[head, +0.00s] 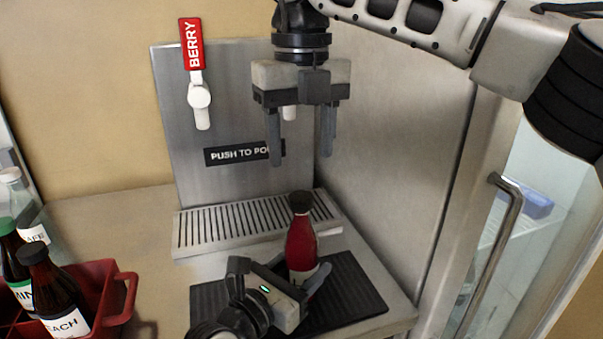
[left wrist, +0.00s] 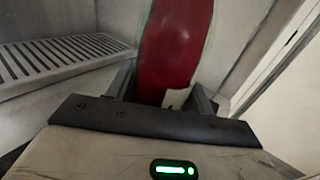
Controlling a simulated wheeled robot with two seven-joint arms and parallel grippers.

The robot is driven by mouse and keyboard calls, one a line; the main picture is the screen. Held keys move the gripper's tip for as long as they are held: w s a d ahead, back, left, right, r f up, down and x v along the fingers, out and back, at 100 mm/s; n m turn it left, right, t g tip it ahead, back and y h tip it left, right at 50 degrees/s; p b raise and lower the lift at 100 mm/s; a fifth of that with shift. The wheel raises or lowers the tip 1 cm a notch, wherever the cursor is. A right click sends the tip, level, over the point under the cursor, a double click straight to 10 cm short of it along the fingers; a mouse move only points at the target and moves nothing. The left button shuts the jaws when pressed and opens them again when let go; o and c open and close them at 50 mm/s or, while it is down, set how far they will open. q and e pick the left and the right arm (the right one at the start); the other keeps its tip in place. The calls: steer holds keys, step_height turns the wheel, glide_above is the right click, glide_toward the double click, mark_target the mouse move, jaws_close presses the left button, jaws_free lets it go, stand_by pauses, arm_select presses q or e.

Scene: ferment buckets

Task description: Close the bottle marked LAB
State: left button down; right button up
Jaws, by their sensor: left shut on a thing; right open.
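A bottle filled with red liquid (head: 301,245) stands roughly upright over the black mat, with a dark piece that looks like a cap (head: 300,201) at its top. I cannot tell whether it is seated tight. A white label shows low on the bottle, but its word is not readable. My left gripper (head: 302,279) is shut on the bottle's lower body. The left wrist view shows the red bottle (left wrist: 175,50) between its fingers. My right gripper (head: 301,155) is open and empty, pointing down above the bottle's top.
A dispenser with a red BERRY tap handle (head: 191,43) stands behind, with a slotted drip tray (head: 190,245) below. The black ribbed mat (head: 350,290) lies in front. A red crate (head: 120,300) with labelled bottles is at left. A steel wall and glass door (head: 500,235) bound the right.

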step_height(320, 180, up, 5)
stand_by(0.4)
arm_select(q)
steer(key=shift+c, duration=2.4)
jaws_free()
steer(key=shift+a, duration=0.1)
steer(key=b+v, duration=0.1)
steer(key=v, duration=1.3)
steer(key=shift+s+a+f, duration=0.15)
steer(key=shift+s+a, duration=0.4)
steer(key=shift+s, duration=0.15)
arm_select(e)
steer(key=shift+f, duration=0.7)
